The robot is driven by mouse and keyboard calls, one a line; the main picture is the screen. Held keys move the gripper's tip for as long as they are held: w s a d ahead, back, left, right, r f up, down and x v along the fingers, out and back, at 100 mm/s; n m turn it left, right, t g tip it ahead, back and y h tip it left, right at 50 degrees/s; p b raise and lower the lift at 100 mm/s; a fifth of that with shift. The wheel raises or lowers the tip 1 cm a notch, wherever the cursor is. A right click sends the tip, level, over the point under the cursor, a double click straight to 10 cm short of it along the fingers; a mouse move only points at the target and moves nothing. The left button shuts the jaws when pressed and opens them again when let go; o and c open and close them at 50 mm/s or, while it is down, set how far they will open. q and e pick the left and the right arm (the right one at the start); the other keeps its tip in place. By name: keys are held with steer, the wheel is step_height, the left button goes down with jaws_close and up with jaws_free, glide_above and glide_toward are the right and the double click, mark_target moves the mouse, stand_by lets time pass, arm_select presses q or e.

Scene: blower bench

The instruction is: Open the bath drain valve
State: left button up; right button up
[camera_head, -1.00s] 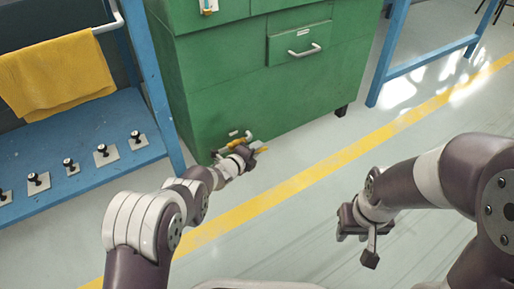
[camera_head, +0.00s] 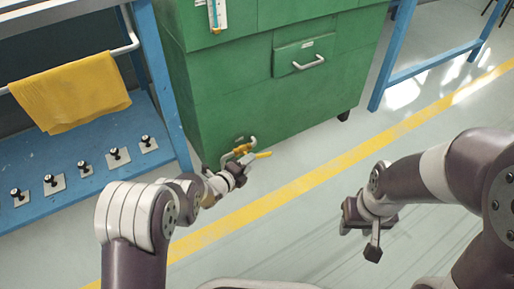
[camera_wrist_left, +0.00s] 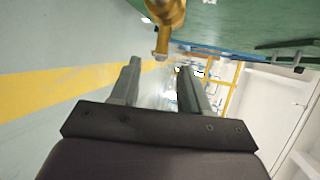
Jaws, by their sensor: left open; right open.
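The bath drain valve (camera_head: 240,151) is a small brass fitting low on the front of the green cabinet (camera_head: 235,105), with a yellow lever (camera_head: 263,155) sticking out to the right. My left gripper (camera_head: 243,166) is open, right by the valve and partly overlapping it in the head view. In the left wrist view the brass valve (camera_wrist_left: 166,14) is at the top, its lever end (camera_wrist_left: 161,48) just beyond and roughly between the open fingertips (camera_wrist_left: 157,64). I cannot tell whether they touch. My right gripper (camera_head: 369,232) is open and empty, over the floor at right.
A blue rack (camera_head: 100,180) with a yellow cloth (camera_head: 70,92) and several black-knobbed plates stands at left. The cabinet has a drawer with a white handle (camera_head: 309,63). A yellow floor line (camera_head: 310,180) crosses open floor before it.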

arm_select(q)
steer(key=p+v, duration=0.1)
steer(key=v, duration=0.3)
steer(key=shift+s+p, duration=0.15)
steer(key=shift+p, duration=0.15)
arm_select(e)
step_height(320, 180, up, 3)
steer(key=shift+f, duration=0.1)
